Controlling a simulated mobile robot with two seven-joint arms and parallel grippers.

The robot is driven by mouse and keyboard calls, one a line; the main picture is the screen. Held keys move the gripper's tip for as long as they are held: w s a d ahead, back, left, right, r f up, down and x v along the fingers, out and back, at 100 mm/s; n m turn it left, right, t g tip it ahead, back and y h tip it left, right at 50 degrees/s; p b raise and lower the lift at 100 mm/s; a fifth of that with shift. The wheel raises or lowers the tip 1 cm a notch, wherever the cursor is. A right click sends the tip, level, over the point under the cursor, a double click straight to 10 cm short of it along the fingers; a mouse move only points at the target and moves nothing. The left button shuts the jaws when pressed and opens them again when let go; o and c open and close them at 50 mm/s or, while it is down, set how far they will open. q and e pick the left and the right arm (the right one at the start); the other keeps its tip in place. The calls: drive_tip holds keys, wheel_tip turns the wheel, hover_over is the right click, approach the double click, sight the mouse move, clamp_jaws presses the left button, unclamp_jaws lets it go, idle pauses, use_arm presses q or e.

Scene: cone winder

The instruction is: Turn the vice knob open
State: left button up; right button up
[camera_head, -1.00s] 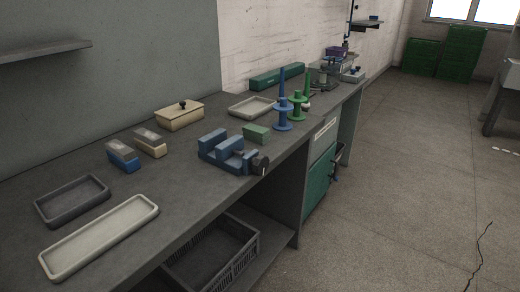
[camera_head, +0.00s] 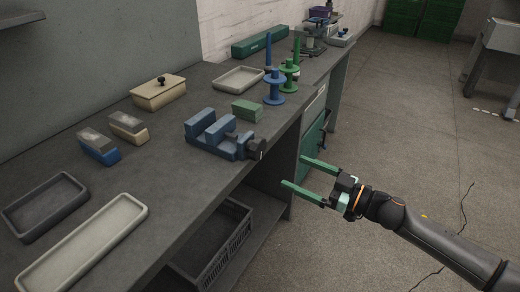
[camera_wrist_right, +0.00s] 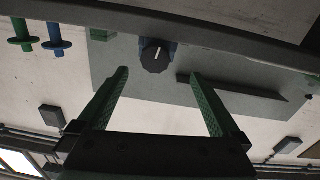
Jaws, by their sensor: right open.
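The blue vice (camera_head: 215,132) sits near the front edge of the workbench in the head view. Its dark round knob (camera_head: 256,149) sticks out at the bench's front edge. In the right wrist view the knob (camera_wrist_right: 155,56) is black with a white line mark, beyond and between the fingers. My right gripper (camera_head: 299,173) has two green fingers spread apart and empty. It is in front of the bench, right of the knob and apart from it. It also shows in the right wrist view (camera_wrist_right: 158,88). My left gripper is not in view.
A green block (camera_head: 247,110) and blue and green spools (camera_head: 274,88) stand near the vice on the bench. Trays, brushes and a lidded box (camera_head: 158,93) lie to the left. A crate (camera_head: 213,245) sits below.

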sight(261, 152)
drive_tip(key=shift+g, duration=0.3)
drive_tip(key=x, duration=0.4)
drive_tip(key=r+x, duration=0.1)
drive_tip(key=x, duration=0.3)
drive_tip(key=b+x, duration=0.1)
drive_tip(key=x, duration=0.2)
drive_tip(key=shift+w+r, duration=0.2)
drive_tip(key=shift+w, duration=0.45)
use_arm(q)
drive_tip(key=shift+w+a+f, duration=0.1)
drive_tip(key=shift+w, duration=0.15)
use_arm(e)
drive_tip(key=shift+w, duration=0.1)
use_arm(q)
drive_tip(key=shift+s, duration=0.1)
use_arm(e)
drive_tip(key=shift+c, duration=0.2)
